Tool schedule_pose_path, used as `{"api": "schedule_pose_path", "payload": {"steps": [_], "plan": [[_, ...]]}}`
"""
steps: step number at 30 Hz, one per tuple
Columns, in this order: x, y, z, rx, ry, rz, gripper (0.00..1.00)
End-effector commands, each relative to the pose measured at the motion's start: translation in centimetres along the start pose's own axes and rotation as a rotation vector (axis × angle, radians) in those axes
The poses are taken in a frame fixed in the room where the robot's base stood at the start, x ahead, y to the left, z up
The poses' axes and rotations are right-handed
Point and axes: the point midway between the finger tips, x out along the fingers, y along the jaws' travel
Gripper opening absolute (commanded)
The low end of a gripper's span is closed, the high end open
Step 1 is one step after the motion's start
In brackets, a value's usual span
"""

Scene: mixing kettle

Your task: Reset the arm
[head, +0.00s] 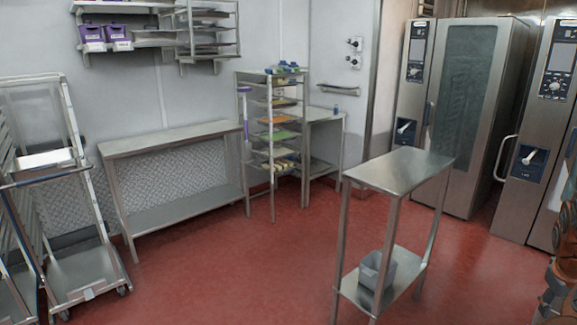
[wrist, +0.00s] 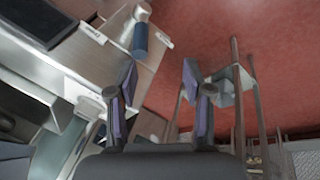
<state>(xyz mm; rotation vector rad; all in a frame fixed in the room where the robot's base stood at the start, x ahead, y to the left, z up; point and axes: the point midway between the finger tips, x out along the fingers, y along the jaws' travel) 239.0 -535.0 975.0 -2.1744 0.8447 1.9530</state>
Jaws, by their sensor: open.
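My gripper (wrist: 158,85) shows in the wrist view, with its two dark fingers spread apart. It is open, and nothing is between the fingers. Beyond the fingertips, the wrist view shows steel equipment on the left and red floor at the upper right. The head view does not show the gripper; only a brown and dark part at the lower right edge may be my arm.
A narrow steel table (head: 405,167) with a grey bin (head: 376,270) on its lower shelf stands in front. Tall ovens (head: 480,110) are at the right. A steel bench (head: 170,137) and a rack trolley (head: 85,265) are at the left. Red floor (head: 230,270) between them is clear.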

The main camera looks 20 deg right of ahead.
Motion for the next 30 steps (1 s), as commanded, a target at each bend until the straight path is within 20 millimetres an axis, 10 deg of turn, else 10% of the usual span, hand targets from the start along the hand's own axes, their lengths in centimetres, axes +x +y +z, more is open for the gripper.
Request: {"api": "schedule_pose_path", "payload": {"steps": [7,14,21,30], "plan": [[-5.7,-12.7,-2.7,-0.136,0.020,-0.100,0.51],[-11.4,-25.3,-0.1,-0.273,-0.004,-0.187,0.51],[-16.1,-35.1,7.4,-0.391,-0.073,-0.248,0.51],[-19.2,-41.1,19.5,-0.478,-0.183,-0.279,0.51]]}}
